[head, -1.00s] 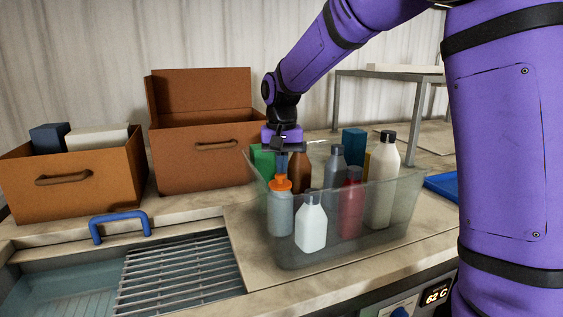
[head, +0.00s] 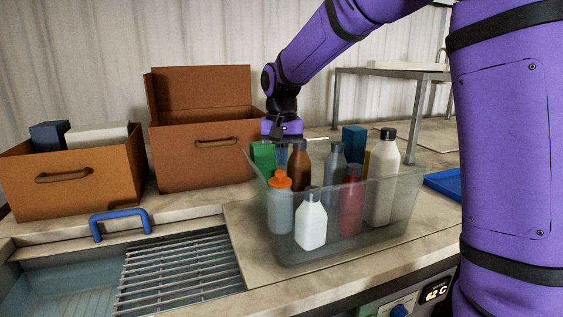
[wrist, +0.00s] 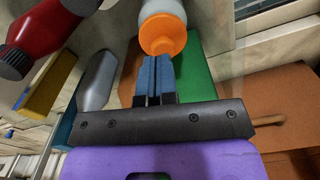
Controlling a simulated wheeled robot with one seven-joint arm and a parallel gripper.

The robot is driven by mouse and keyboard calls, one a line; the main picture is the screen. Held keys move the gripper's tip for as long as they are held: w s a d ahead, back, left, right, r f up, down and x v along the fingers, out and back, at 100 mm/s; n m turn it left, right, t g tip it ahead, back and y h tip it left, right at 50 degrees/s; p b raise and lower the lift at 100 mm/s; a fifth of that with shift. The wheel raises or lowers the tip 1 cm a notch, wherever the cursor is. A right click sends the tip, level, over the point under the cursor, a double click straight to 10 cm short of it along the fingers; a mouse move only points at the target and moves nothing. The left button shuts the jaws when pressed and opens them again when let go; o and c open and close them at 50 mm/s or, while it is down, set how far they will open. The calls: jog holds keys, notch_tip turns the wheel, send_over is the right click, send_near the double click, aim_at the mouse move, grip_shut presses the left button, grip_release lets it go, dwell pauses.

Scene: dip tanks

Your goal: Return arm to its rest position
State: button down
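My gripper (head: 282,157) hangs over the left part of a clear bin (head: 345,243), fingers pointing down. In the wrist view its two blue fingers (wrist: 157,64) lie side by side with only a thin line between them and nothing held. A grey bottle with an orange cap (head: 280,198) stands in the bin just below and in front of the fingers; its cap also shows past the fingertips in the wrist view (wrist: 162,36). My arm reaches in from the upper right.
Two brown boxes (head: 120,188) (head: 200,172) stand left. A tank with a rack (head: 180,270) lies front left.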

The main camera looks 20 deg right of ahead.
jog(key=shift+r, duration=2.6)
jog(key=shift+s+d+r, duration=0.1)
jog(key=shift+s, duration=0.15)
jog(key=s+d+r+n+t, duration=0.1)
jog(key=s+d+r, duration=0.1)
jog(key=s, duration=0.6)
jog(key=s+d+r+t, duration=0.2)
jog(key=s+d, duration=0.1)
jog(key=s, duration=0.5)
jog(key=s+d+f+n+t, duration=0.1)
jog(key=s+f, duration=0.1)
jog(key=s, duration=0.5)
jog(key=s+f+n+t, duration=0.1)
jog(key=s+f, duration=0.2)
jog(key=s, duration=0.4)
jog(key=shift+s+d, duration=0.15)
jog(key=shift+d, duration=0.25)
jog(key=shift+f, duration=0.1)
